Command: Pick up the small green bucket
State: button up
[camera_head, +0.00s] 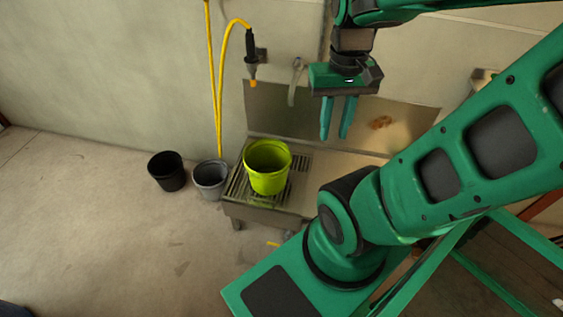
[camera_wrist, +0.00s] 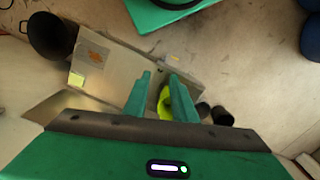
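The small green bucket (camera_head: 268,168) is lime green and stands upright on the slatted metal top of a low bench in the head view. In the wrist view the bucket (camera_wrist: 165,103) shows partly, between and behind my fingers, with much of it hidden by them. My gripper (camera_head: 338,136) hangs above the bench, up and to the right of the bucket in the head view, fingers pointing down. The two fingers stand apart with nothing between them. In the wrist view the open fingertips (camera_wrist: 160,78) are also seen, clear of the bucket.
A black bucket (camera_head: 167,172) and a grey bucket (camera_head: 210,179) stand on the floor left of the metal bench (camera_head: 262,219). A yellow hose (camera_head: 219,100) with a nozzle hangs on the wall behind.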

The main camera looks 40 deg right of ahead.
jog(key=m+t, duration=0.2)
jog(key=m, duration=0.9)
send_over(282, 181)
jog(key=s, duration=0.1)
notch_tip(282, 181, down, 43)
jog(key=shift+w+f, duration=0.15)
jog(key=shift+f, duration=1.5)
jog(key=shift+w+f, duration=0.2)
jog(key=shift+f, duration=1.5)
jog(key=shift+w+f, duration=0.15)
jog(key=shift+f, duration=1.5)
grip_shut()
